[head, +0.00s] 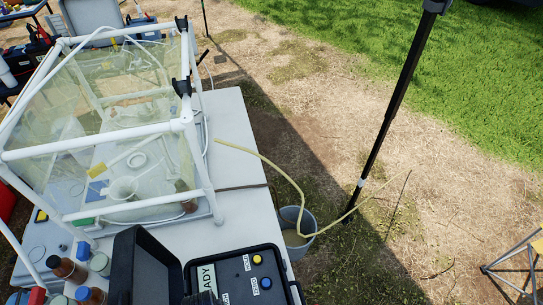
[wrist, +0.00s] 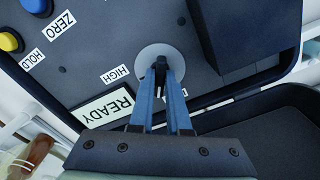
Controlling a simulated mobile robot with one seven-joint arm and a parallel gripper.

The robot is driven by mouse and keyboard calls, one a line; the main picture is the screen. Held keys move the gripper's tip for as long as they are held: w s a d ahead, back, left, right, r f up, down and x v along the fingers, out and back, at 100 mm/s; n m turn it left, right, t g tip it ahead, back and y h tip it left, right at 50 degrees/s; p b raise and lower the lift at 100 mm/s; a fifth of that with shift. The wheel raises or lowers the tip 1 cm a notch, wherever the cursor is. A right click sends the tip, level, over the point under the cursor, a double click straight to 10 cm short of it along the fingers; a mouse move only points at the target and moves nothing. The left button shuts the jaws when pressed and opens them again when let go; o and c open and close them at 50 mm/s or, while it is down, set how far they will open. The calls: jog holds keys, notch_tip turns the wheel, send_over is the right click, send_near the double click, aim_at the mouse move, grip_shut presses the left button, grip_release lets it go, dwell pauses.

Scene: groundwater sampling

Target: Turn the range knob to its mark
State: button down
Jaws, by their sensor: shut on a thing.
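The range knob (wrist: 161,62) is a small black knob on a round light-grey disc (wrist: 147,56), set in the dark panel of the meter case. In the wrist view my gripper (wrist: 162,76) reaches up to it with two blue fingers, shut on the knob from both sides. A HIGH label (wrist: 115,74) lies left of the disc. Another label (wrist: 197,93) is partly hidden behind the right finger. The fingers hide much of the knob, and I cannot tell which mark it points to. In the head view the meter case (head: 222,257) stands at the table's front; the knob is not visible there.
The panel carries a READY display (wrist: 107,106), a yellow button (wrist: 10,42) and a blue button (wrist: 37,6). A raised dark block (wrist: 232,35) stands right of the knob. A white-framed clear enclosure (head: 110,125) and bottles (head: 66,268) crowd the left of the table (head: 232,150).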

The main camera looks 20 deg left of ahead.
jog(key=m, duration=0.6)
jog(key=shift+p, duration=0.35)
jog(key=m, duration=0.5)
jog(key=shift+m, duration=0.3)
jog(key=c, duration=0.8)
grip_release()
jog(key=shift+r, duration=0.1)
notch_tip(320, 180, up, 13)
